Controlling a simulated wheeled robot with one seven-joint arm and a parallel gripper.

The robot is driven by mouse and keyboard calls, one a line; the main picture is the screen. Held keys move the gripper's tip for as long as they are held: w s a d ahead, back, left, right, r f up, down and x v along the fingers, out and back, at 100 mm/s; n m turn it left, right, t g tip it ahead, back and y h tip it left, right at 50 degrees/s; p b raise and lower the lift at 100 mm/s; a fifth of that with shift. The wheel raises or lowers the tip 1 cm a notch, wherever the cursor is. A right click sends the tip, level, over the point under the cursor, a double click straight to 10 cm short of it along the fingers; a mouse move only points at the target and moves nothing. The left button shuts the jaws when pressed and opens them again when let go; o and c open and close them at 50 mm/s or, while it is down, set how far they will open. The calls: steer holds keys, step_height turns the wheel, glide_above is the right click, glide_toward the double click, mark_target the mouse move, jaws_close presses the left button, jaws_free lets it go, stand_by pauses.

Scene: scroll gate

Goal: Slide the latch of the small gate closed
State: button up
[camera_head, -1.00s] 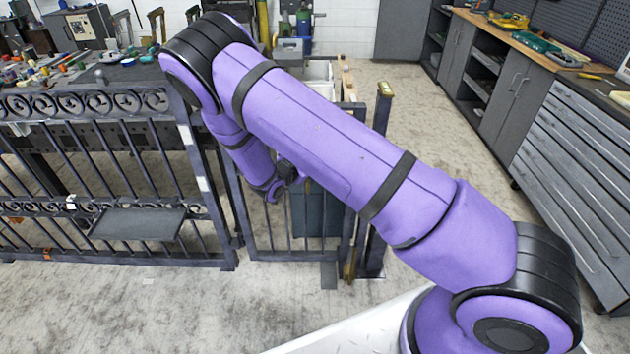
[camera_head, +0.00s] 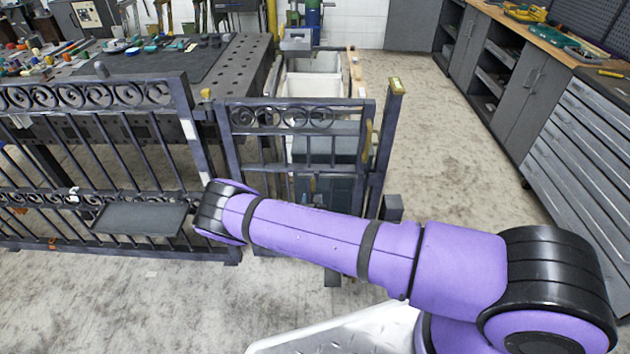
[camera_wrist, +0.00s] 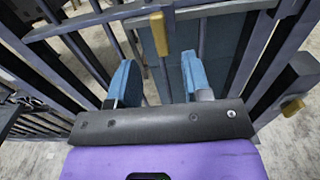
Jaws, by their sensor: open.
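The small gate (camera_head: 295,112) stands upright in the head view, with scrollwork near its top and a dark post to its right. A gold handle (camera_head: 313,185) hangs near its middle rail, above my forearm. It seems to be the gold handle (camera_wrist: 160,35) in the wrist view, beside a horizontal bar. I cannot tell how far the latch is slid. My gripper (camera_wrist: 157,75) is open and empty, its two blue fingers pointing at the gate bars. The handle shows beyond the fingertips, between them, with no visible contact. In the head view my gripper is hidden by my arm.
The gate post (camera_head: 384,150) has a gold cap. A wider scroll fence (camera_head: 85,160) with a dark shelf (camera_head: 140,218) stands left. A cluttered workbench (camera_head: 235,60) is behind. Grey drawers (camera_head: 590,140) line the right. The floor (camera_head: 435,120) right of the post is clear.

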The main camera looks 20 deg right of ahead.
mark_target(313, 186)
steer(key=x, duration=1)
